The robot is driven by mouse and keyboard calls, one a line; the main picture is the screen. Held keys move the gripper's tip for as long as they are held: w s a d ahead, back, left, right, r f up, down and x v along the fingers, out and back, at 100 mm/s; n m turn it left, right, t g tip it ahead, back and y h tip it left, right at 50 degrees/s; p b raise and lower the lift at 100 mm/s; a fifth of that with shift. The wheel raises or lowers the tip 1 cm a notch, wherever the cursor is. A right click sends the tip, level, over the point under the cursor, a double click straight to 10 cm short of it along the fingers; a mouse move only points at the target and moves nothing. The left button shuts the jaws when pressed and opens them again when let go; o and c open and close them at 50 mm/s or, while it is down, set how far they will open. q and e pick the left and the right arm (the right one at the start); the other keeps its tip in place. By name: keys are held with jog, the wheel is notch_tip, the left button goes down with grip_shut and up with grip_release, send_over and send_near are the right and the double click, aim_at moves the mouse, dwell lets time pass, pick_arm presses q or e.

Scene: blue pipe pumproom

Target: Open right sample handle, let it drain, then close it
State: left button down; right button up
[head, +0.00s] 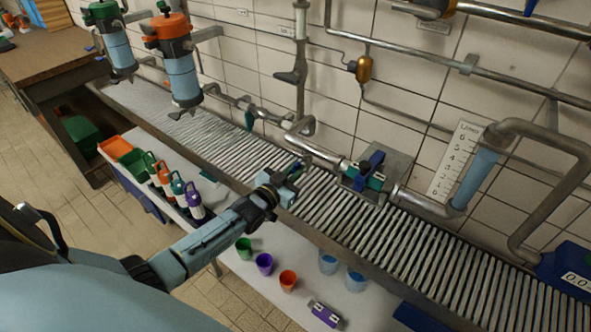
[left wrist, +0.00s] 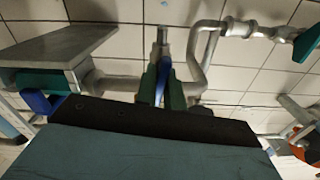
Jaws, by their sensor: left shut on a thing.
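My left gripper (head: 297,170) reaches over the slatted drain channel to the pipe run at the wall. In the left wrist view its two green fingers (left wrist: 162,92) are shut on a narrow blue handle (left wrist: 163,72), which I take as the right sample handle. The handle sits between the fingertips, in front of a short grey pipe end. In the head view the fingers mostly hide it, and I cannot tell its exact angle. No flowing liquid can be made out. A similar teal handle (head: 249,120) hangs farther left on the pipe. My right gripper is out of view.
A larger blue lever (head: 370,163) on a teal valve is close to the right of the gripper. The slatted grating (head: 330,215) runs beneath.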

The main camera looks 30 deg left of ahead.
pick_arm(q)
jog(key=shift+n, duration=1.2)
jog(key=c, duration=1.5)
grip_release()
jog(key=shift+s, duration=0.1)
jog(key=s+a+p, duration=0.1)
jog(key=s, duration=1.2)
jog(key=shift+p, duration=0.3)
